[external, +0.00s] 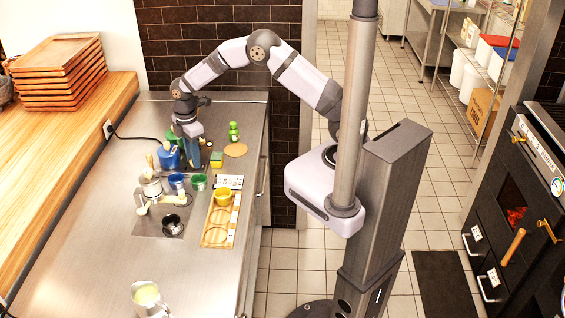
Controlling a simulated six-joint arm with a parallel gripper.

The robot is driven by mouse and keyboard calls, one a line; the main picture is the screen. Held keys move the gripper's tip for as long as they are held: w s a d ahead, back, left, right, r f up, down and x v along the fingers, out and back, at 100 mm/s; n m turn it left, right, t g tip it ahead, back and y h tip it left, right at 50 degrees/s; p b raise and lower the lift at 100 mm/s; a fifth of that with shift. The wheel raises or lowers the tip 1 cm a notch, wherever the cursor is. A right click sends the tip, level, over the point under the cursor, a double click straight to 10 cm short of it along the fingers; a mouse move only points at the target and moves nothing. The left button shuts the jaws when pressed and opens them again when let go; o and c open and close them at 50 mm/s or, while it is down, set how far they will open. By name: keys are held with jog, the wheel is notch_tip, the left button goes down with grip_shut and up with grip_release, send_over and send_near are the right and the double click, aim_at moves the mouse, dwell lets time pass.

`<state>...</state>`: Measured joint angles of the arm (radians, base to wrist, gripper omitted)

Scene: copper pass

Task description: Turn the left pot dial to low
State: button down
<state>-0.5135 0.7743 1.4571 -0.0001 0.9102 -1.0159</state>
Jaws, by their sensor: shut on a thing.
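A blue pot (168,158) stands toward the back of the steel counter. A green pot (174,139) stands just behind it, partly covered by my arm. My gripper (193,160) points down at the front right side of the blue pot, low over the counter. It is shut at the place of the left pot dial. The dial itself is hidden by the fingers and too small to make out, so its setting cannot be read.
A yellow-green sponge (216,160), green stacked balls (233,132) and a round wooden board (236,150) lie right of my gripper. Blue (177,181) and green (198,182) cups, a white container (151,187) and a wooden tray (216,238) stand nearer.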

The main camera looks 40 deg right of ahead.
jog(key=shift+m, duration=0.3)
jog(key=m, duration=0.5)
jog(key=shift+m, duration=0.3)
jog(key=m, duration=0.5)
jog(key=shift+b, duration=0.3)
jog(key=shift+r, duration=0.1)
jog(key=c, duration=1.5)
grip_release()
jog(key=shift+r+b, duration=1.2)
jog(key=shift+r, duration=2.45)
